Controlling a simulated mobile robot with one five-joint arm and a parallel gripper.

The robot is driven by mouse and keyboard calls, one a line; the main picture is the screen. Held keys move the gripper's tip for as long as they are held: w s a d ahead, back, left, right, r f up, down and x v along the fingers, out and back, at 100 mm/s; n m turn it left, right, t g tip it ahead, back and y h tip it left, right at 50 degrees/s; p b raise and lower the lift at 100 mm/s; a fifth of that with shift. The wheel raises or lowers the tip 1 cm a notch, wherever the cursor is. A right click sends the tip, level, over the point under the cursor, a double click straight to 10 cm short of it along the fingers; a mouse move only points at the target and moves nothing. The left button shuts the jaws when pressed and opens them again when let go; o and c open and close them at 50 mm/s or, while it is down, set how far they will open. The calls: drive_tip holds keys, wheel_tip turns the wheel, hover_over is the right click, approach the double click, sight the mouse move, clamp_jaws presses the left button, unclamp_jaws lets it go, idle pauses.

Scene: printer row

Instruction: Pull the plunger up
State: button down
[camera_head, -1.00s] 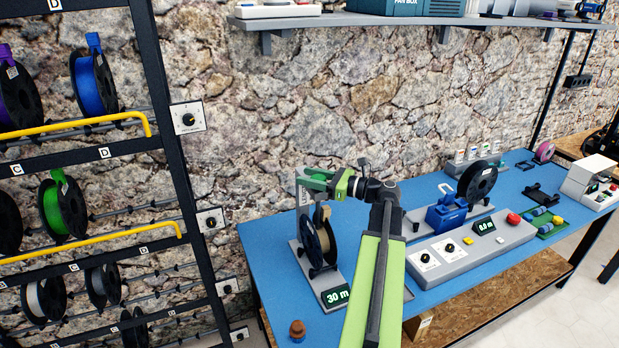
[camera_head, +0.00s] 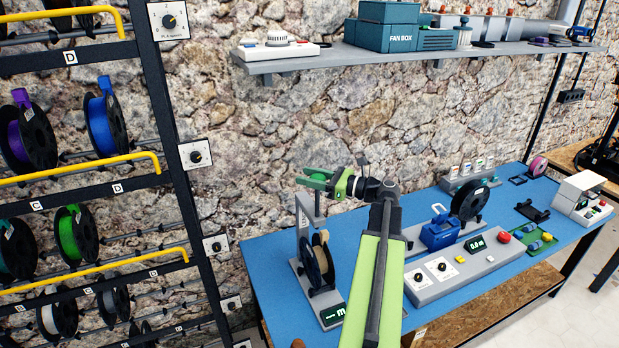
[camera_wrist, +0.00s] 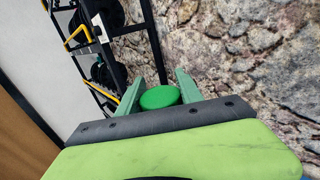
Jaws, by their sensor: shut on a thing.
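The plunger's round green knob (camera_wrist: 160,97) sits between the two green fingers of my gripper (camera_wrist: 171,92) in the wrist view. In the head view my gripper (camera_head: 318,182) is shut on it above the spool stand. A grey upright post (camera_head: 303,220) of the stand shows just below the gripper. The knob is largely covered by the fingers in the head view. A black spool (camera_head: 317,263) with a tan centre hangs on the stand, and a small dark display (camera_head: 332,315) with green characters is at its front.
The blue table (camera_head: 272,262) carries a grey control panel (camera_head: 465,265), a blue device (camera_head: 440,232) and another black spool (camera_head: 470,200) on the right. A shelf (camera_head: 390,58) with boxes is on the stone wall above. A black rack (camera_head: 180,150) with spools stands at left.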

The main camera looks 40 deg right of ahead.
wheel_tip(320, 180, up, 2)
drive_tip(key=shift+r+p, duration=0.25)
drive_tip(key=shift+p, duration=0.2)
drive_tip(key=c, duration=0.8)
unclamp_jaws()
drive_tip(key=shift+o, duration=0.2)
drive_tip(key=v, duration=1.7)
drive_tip(key=shift+s, duration=0.2)
